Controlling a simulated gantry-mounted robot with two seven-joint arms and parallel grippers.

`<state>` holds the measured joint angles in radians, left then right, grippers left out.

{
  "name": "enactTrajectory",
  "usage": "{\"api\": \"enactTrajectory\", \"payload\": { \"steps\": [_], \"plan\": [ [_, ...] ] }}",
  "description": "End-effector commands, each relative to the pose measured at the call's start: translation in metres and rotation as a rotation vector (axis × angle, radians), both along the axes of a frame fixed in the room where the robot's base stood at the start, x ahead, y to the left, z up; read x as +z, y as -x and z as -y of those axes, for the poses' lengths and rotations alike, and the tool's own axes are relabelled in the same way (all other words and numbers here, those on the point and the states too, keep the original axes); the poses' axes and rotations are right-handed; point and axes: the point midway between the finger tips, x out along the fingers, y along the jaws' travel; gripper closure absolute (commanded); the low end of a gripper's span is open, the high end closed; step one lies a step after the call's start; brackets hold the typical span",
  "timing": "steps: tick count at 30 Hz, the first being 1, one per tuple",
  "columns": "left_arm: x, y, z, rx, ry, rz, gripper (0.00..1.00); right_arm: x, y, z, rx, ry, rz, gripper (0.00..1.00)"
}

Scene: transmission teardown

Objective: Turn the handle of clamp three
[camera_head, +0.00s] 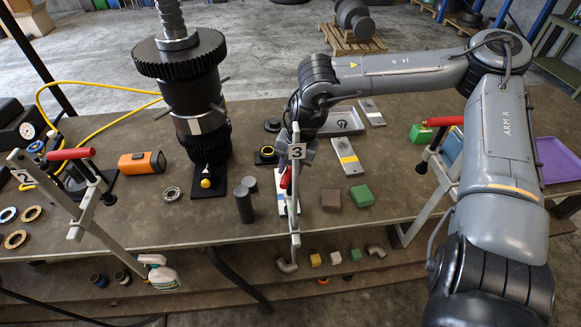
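Clamp three stands at the front table edge in the middle of the head view, its white "3" tag (297,151) facing me. Its red handle (286,178) is just below and left of the tag, tilted near upright. My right gripper (306,155) points down right behind the tag and close to the handle's upper end. The tag and clamp bar hide part of its fingers, so I cannot tell whether it touches the handle or is open. My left gripper is not in view.
Another red-handled clamp (70,154) stands at the left edge, and one with a red handle (444,121) at the right. A tall geared transmission shaft (190,80) stands left of my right arm. Dark cylinders (244,206), a brown block (331,199) and a green block (361,195) flank the clamp.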

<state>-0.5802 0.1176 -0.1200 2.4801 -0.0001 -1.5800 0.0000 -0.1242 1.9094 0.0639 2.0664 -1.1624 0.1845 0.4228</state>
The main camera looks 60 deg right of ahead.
Motion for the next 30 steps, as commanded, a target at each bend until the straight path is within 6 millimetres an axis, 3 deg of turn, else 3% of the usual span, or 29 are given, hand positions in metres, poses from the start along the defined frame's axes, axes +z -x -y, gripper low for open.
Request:
{"api": "enactTrajectory", "payload": {
  "steps": [3,16,30],
  "plan": [
    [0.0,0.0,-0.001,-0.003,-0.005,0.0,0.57,0.0,0.0,0.0,0.0,0.0,0.0,0.51],
    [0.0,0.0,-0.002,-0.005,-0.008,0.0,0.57,0.008,0.001,0.0,0.001,-0.001,0.001,0.51],
    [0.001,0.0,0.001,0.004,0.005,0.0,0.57,0.08,0.015,0.003,0.001,0.002,0.003,0.51]
  ]
}}
